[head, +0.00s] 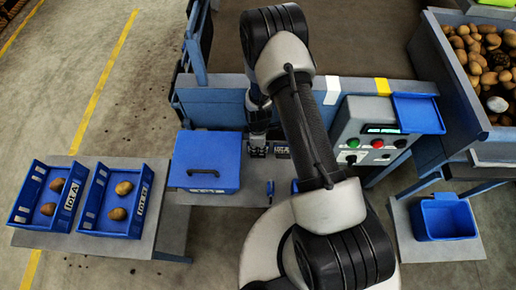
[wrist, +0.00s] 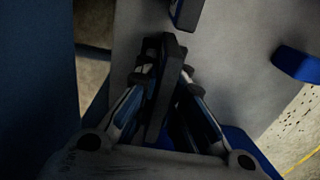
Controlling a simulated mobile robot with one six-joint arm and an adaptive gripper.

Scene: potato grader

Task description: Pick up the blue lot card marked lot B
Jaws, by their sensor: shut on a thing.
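My gripper (head: 257,150) is low over the grey bench between the blue lidded box and the control box. In the wrist view my gripper (wrist: 165,70) is shut on a thin dark slab, the lot card (wrist: 160,108), seen nearly edge-on between the fingers. In the head view the card (head: 281,149) shows as a small dark plate with pale lettering, just right of the fingers. The letter after "LOT" is too small to read surely, and its blue colour is hard to tell in the shade.
The blue lidded box (head: 205,161) stands close left. The control box (head: 372,130) with buttons is at right. Small blue pieces (head: 270,188) stand on the bench in front. Two blue crates with potatoes, lot A (head: 35,217) and another (head: 103,222), sit at far left.

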